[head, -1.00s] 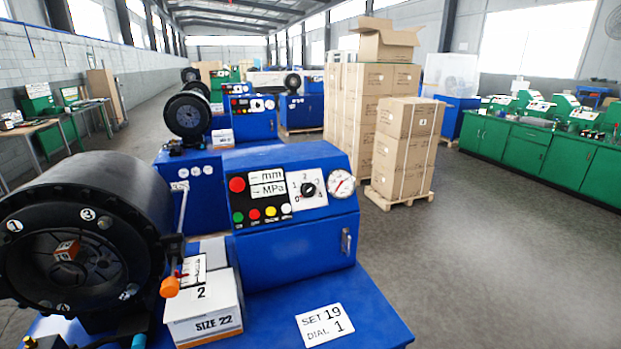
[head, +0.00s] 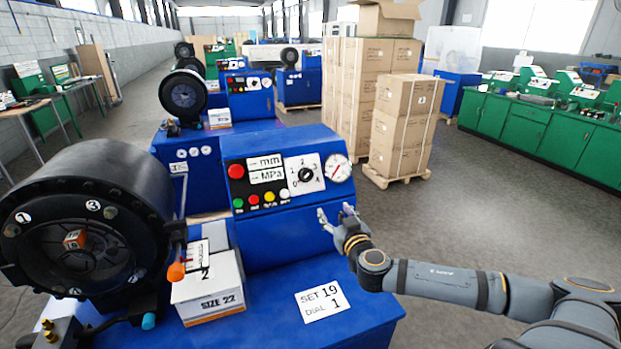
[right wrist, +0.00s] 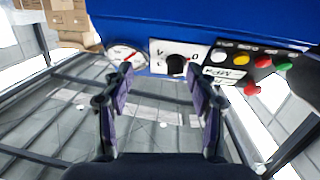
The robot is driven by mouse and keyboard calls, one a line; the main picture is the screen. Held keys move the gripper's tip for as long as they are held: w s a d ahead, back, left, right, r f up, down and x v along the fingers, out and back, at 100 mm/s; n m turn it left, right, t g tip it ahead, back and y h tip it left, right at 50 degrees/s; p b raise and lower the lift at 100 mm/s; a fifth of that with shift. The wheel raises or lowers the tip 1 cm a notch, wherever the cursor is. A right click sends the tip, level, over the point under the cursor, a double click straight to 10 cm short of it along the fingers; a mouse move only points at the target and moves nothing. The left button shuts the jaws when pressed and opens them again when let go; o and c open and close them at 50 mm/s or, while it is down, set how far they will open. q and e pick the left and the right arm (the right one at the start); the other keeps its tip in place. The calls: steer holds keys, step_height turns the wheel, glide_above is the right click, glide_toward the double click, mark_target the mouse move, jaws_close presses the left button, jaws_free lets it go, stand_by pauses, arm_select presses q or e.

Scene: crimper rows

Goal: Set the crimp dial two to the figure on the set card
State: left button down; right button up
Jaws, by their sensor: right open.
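The black dial knob (head: 305,174) sits on a white plate with small figures, on the blue crimper's front panel; its exact setting is too small to tell. The set card (head: 323,299) lies on the blue bench top and reads SET 19, DIAL 1. My right gripper (head: 334,211) is open and empty, in front of the panel, below and right of the dial and apart from it. In the right wrist view the panel appears upside down, with the knob (right wrist: 176,64) just beyond the open fingers (right wrist: 155,82). My left gripper is out of view.
A pressure gauge (head: 338,168) is right of the dial. A red button (head: 236,171) and coloured lamps are left of it. A SIZE 22 box (head: 208,290) and an orange-ended lever (head: 176,271) stand by the black crimp head (head: 85,225). Stacked cartons (head: 400,130) stand behind.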

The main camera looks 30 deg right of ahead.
steer(key=n+t+y, duration=0.1)
steer(key=t+y, duration=0.1)
glide_toward(309, 178)
steer(key=w+b, duration=0.2)
steer(key=w+d+b, duration=0.1)
steer(key=w+b, duration=0.1)
steer(key=shift+r, duration=0.25)
steer(key=w, duration=0.1)
steer(key=w+p, duration=0.1)
steer(key=w, duration=0.1)
steer(key=w+p, duration=0.1)
steer(key=shift+w+d+r, duration=0.15)
steer(key=shift+d, duration=0.2)
steer(key=shift+w, duration=0.65)
steer(key=shift+f, duration=0.25)
steer(key=c, duration=1.2)
